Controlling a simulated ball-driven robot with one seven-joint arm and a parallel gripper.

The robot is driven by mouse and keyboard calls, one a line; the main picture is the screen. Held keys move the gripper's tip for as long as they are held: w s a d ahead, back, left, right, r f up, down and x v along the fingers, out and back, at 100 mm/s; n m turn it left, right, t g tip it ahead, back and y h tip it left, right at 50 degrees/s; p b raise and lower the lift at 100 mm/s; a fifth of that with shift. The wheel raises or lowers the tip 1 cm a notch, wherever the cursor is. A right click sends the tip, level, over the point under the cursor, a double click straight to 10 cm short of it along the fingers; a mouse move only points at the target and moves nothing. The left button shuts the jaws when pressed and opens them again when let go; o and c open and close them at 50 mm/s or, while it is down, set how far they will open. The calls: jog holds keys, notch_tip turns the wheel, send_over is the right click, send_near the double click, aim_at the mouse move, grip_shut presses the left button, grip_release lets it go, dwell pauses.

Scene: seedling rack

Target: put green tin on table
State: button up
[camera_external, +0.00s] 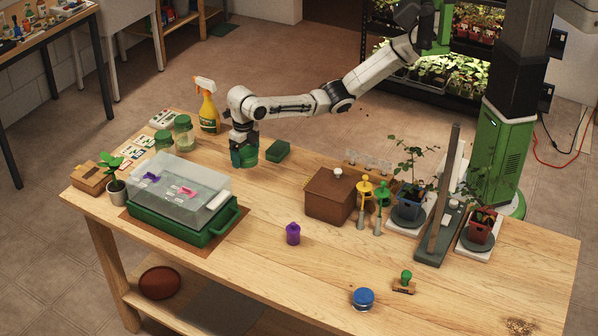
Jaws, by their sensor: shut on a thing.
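The green tin (244,156) is a dark green cylinder near the far edge of the wooden table (262,237). My gripper (244,143) comes down on it from above and is shut on it. The tin looks upright, and its lower end is at or very close to the tabletop; I cannot tell whether it touches. The fingertips are small and partly merge with the tin.
A green box (278,151) stands just right of the tin. A yellow spray bottle (208,113) and green-lidded jars (183,132) are to the left. A propagator tray (209,233), a brown box (325,196) and a purple bottle (293,233) stand nearer. The table's middle front is clear.

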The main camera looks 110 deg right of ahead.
aim_at(240, 177)
jog(key=shift+w+f, duration=1.2)
jog(key=shift+f, duration=1.7)
jog(key=shift+f+b, duration=0.15)
jog(key=shift+b, duration=0.15)
jog(key=o, duration=0.9)
jog(key=shift+c, duration=0.2)
notch_tip(240, 177, up, 12)
jog(key=shift+r, duration=0.2)
